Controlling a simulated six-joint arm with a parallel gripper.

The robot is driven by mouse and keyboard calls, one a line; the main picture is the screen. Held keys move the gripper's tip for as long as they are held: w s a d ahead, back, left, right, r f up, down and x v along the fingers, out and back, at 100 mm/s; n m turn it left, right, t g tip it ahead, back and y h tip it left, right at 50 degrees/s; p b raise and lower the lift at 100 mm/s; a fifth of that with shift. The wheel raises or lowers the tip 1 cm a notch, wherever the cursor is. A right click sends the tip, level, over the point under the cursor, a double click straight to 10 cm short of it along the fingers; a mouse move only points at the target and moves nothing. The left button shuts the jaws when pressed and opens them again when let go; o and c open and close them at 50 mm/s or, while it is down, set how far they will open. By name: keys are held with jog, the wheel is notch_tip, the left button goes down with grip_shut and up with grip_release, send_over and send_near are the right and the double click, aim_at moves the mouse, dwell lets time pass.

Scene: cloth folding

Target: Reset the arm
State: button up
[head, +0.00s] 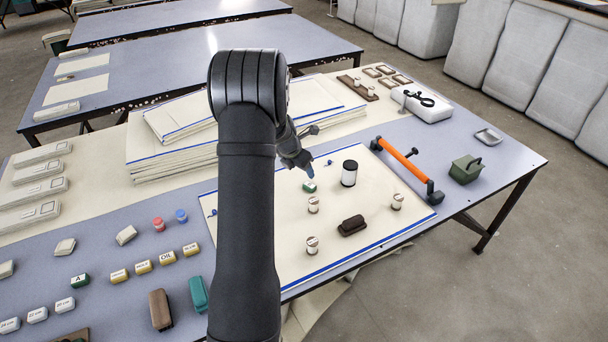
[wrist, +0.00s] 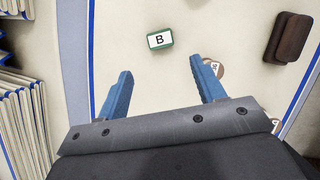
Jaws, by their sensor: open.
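My arm rises from the bottom of the head view and bends at the top. My gripper (head: 309,169) hangs over the cream cloth (head: 265,240) with blue edge lines. In the wrist view my gripper (wrist: 160,80) shows two blue fingers spread apart with nothing between them. A green block (head: 309,186) sits on the cloth just below the fingertips in the head view. In the wrist view this block (wrist: 160,39) carries the letter B and lies beyond the fingers, apart from them. My arm hides part of the cloth's left side.
On the cloth stand a black-and-white cylinder (head: 349,173), several small round weights (head: 397,202) and a dark brown block (head: 351,226). An orange-handled tool (head: 404,162) lies at its right edge. Folded cloths (head: 175,160) are stacked behind my arm. Small labelled blocks (head: 143,267) lie front left.

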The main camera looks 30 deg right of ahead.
aim_at(309, 185)
jog(key=shift+s+a+r, duration=0.1)
jog(key=shift+a+r, duration=0.15)
jog(key=shift+r, duration=0.3)
jog(key=shift+f, duration=0.1)
jog(key=x, duration=1.2)
jog(key=shift+r, duration=1.45)
